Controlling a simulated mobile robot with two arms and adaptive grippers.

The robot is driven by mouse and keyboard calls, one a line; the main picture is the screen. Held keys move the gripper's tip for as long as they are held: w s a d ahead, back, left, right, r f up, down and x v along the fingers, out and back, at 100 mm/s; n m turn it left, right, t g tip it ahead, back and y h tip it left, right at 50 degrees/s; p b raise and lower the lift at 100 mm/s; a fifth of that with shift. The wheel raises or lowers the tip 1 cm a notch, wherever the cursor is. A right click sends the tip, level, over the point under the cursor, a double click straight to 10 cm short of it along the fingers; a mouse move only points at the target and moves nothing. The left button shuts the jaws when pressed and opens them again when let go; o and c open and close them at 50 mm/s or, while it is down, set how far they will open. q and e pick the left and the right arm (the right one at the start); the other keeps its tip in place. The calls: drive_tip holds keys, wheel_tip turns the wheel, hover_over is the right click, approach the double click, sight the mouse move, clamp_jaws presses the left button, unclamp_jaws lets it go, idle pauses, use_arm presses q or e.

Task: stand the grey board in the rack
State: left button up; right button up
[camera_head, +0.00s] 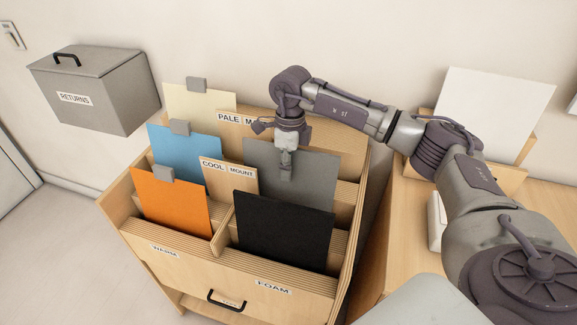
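The grey board (318,175) stands upright in the right-hand column of the wooden rack (190,248), behind the black board. Its lower edge is hidden by the black board, so I cannot tell whether it rests on the bottom of its slot. My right gripper (287,168) points down at the board's upper edge, left of its middle. One finger lies against the front face; the other is hidden behind it. The gripper looks shut on the board. My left gripper is not in view.
A black board (283,230) stands in front, above the FOAM label. Orange (170,206), blue (185,152) and cream (200,108) boards with grey tabs fill the left column. A grey RETURNS box (95,90) hangs at left. A white board (492,108) stands on the right-hand table.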

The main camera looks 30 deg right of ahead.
drive_tip(key=shift+r, duration=0.1)
drive_tip(key=r, duration=1.1)
drive_tip(key=shift+w+d+r, duration=0.3)
drive_tip(key=shift+d+r, duration=0.1)
idle(0.3)
